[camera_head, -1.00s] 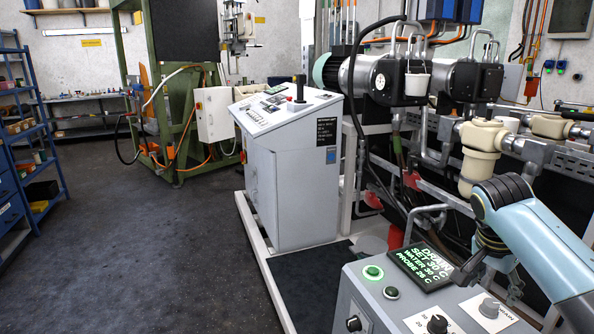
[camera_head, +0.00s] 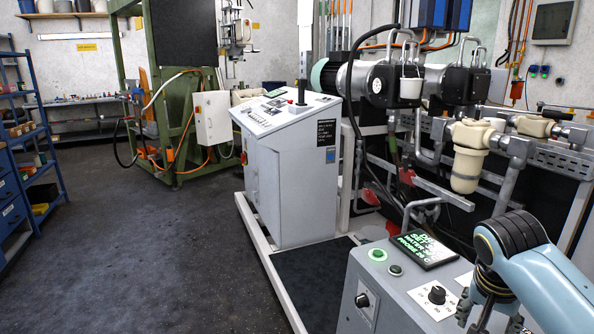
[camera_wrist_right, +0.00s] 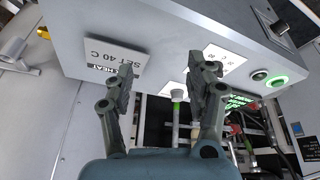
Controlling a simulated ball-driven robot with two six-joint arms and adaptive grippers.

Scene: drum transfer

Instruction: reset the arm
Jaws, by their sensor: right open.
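My right arm (camera_head: 535,270) comes in at the lower right of the head view. It hangs over the right part of a grey control box (camera_head: 400,290). Its gripper (camera_wrist_right: 165,78) shows in the right wrist view with two dark fingers spread apart and nothing held between them. The box's face, with a plate reading SET 40 C (camera_wrist_right: 115,52) and a lit green button (camera_wrist_right: 277,82), lies beyond the fingers. My left gripper is not in view.
A green-lit display (camera_head: 424,248) and a black knob (camera_head: 437,295) sit on the box top. Pipes and a cream filter housing (camera_head: 467,170) stand behind the arm. A grey console (camera_head: 287,170) is further left. The floor (camera_head: 130,250) at left is clear.

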